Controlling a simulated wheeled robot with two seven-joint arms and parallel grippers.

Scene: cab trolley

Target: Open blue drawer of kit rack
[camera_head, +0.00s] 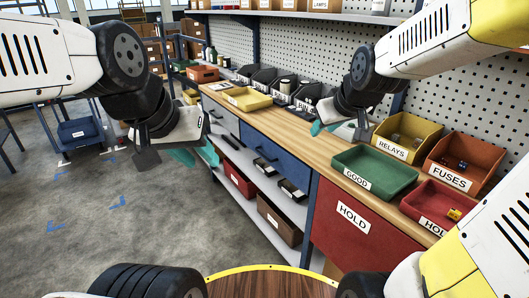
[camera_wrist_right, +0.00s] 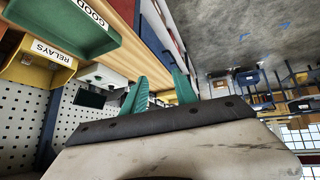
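A blue drawer (camera_head: 276,155) with a dark bar handle is in the front of the wood-topped bench, between a grey drawer (camera_head: 221,116) and a red HOLD front (camera_head: 352,222). It looks flush with the bench front. My left gripper (camera_head: 196,155) is in front of the bench, left of the blue drawer and apart from its handle. Its teal fingers look apart and empty. My right gripper (camera_head: 325,128) is above the worktop, behind the green GOOD tray. The right wrist view shows its teal fingers (camera_wrist_right: 160,84) apart with nothing between them.
On the worktop are the green GOOD tray (camera_head: 371,174), the yellow RELAYS bin (camera_head: 408,137), the orange FUSES bin (camera_head: 463,163) and a yellow tray (camera_head: 247,99). A red box (camera_head: 238,180) is on the shelf below. A blue bin (camera_head: 77,131) sits on a rack at left. Floor before the bench is clear.

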